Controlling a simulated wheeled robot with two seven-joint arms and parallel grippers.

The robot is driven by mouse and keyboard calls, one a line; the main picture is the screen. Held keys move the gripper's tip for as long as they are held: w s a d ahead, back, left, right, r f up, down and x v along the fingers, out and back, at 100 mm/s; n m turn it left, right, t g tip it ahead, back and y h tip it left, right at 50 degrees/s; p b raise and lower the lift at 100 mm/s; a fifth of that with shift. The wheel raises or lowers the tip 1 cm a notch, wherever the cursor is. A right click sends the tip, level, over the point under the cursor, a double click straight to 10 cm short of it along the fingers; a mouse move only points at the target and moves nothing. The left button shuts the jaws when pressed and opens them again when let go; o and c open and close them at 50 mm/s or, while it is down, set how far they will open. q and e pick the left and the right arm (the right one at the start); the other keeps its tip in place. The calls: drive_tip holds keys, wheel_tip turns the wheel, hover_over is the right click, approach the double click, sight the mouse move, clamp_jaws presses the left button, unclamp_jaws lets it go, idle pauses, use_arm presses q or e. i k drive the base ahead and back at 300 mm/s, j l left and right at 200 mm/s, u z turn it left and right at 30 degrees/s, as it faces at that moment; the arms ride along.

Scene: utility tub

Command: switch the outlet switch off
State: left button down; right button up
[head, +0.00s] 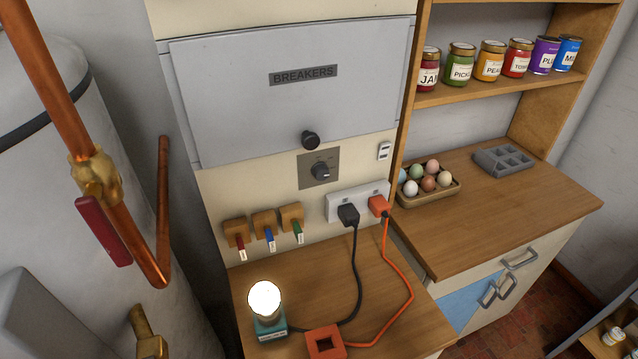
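A white wall outlet (334,208) is on the cream panel, with a black plug (348,214) on its left and an orange plug (379,206) on its right. A small white switch plate (384,151) with dark marks is above the outlet's right end; its rocker position is too small to tell. The black cord runs down toward a lit bulb (265,299) on a teal base (270,329). The orange cord runs to an orange square block (325,343). Neither of my grippers is in view.
Several coloured tags (268,238) hang left of the outlet. Copper pipe (60,80) stands at left. A counter (490,215) at right holds an egg tray (430,196).

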sight(383, 154)
drive_tip(key=k+j+z, duration=0.1)
drive_tip(key=k+j, duration=0.15)
drive_tip(key=k, duration=0.15)
drive_tip(key=k+j, duration=0.25)
drive_tip(key=k+j+z, duration=0.15)
drive_tip(key=k, duration=0.35)
drive_tip(key=j, duration=0.1)
